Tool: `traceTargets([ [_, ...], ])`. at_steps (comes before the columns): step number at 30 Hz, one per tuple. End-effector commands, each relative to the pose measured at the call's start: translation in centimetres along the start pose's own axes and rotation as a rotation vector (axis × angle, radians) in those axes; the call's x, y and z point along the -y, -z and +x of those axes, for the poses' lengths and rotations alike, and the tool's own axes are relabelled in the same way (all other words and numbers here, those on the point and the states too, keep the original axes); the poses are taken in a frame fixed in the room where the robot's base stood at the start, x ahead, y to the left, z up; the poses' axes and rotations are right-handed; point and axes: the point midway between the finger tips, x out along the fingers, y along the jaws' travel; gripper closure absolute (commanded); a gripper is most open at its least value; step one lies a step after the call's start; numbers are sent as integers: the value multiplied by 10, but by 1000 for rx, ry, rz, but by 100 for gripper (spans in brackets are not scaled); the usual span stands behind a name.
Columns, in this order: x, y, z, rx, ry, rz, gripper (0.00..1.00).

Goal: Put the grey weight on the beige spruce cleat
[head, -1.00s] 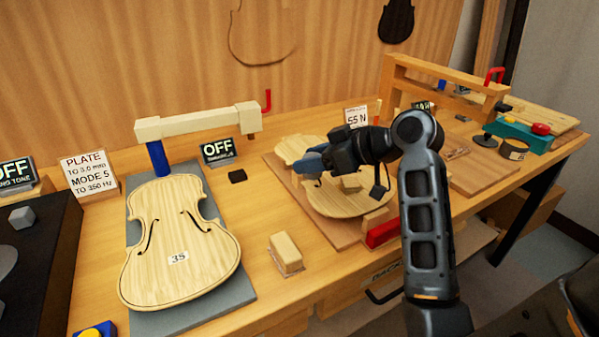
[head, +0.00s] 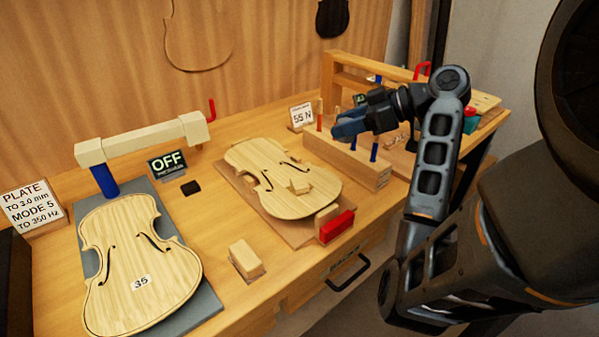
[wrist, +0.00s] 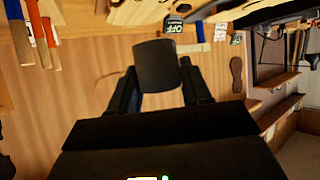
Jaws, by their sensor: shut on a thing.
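My gripper (head: 350,122) is at the right of the bench, in front of the clamp rack in the head view. In the wrist view its fingers (wrist: 158,92) are closed on the grey weight (wrist: 155,62), a dark, rounded, cylinder-like piece. In the head view the weight is not clear behind the blue fingertips. The beige spruce cleat (head: 299,187) is a small pale block lying on the unnumbered violin plate (head: 262,160). The cleat is left of and below my gripper in the head view, apart from it.
A wooden clamp rack (head: 350,165) with red and blue clamps stands right of the plate. A loose beige block (head: 245,260) and the violin plate marked 35 (head: 125,275) lie left. A "55 N" sign (head: 301,115) stands behind.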

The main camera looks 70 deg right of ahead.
Motion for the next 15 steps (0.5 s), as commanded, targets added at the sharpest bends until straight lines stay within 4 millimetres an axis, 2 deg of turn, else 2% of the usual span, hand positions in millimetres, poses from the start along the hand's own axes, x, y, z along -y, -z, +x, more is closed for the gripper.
traceTargets([
  [9,33,-6,68,1,5,0,100],
  [15,46,-9,99,0,2,0,100],
])
